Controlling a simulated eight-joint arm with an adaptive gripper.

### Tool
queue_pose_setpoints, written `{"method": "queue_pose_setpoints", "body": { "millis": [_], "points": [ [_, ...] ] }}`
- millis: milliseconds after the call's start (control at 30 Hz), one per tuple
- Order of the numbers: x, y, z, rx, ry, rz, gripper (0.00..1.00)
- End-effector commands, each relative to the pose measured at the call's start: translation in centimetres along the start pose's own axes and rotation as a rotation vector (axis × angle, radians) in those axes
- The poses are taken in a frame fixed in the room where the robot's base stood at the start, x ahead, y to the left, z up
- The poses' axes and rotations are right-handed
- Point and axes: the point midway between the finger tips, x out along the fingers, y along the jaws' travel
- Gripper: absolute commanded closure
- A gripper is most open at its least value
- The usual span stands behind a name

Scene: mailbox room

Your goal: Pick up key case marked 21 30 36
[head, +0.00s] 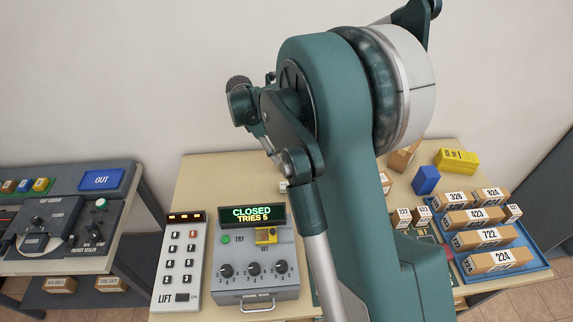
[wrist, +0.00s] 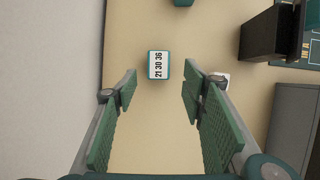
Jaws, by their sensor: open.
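The key case marked 21 30 36 (wrist: 159,65) is a small teal block with a white label. In the wrist view it lies on the tan tabletop, in the upper middle, beyond the fingertips and about centred between them. My gripper (wrist: 158,88) is open and empty, its two green padded fingers apart, touching nothing that I can see. In the head view my arm covers the middle of the table, and I cannot make out the key case or the fingertips there.
The table (head: 205,168) also holds a keypad marked LIFT (head: 180,262), a grey dial box reading CLOSED (head: 255,265) and a blue tray (head: 535,271) of numbered boxes. A small white object (wrist: 220,78) lies right of the key case. Bare tabletop surrounds the case.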

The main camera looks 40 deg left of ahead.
Motion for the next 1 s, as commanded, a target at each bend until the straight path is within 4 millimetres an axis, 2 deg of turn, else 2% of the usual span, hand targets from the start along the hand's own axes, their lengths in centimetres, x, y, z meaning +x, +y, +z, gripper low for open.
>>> {"method": "queue_pose_setpoints", "body": {
  "millis": [233,733,1000],
  "points": [
    [1.9,0.0,0.0,0.001,0.000,0.000,0.59],
    [2.6,0.1,0.1,0.001,0.000,0.000,0.59],
    [5.4,0.3,0.5,0.001,0.000,-0.001,0.59]
  ]
}}
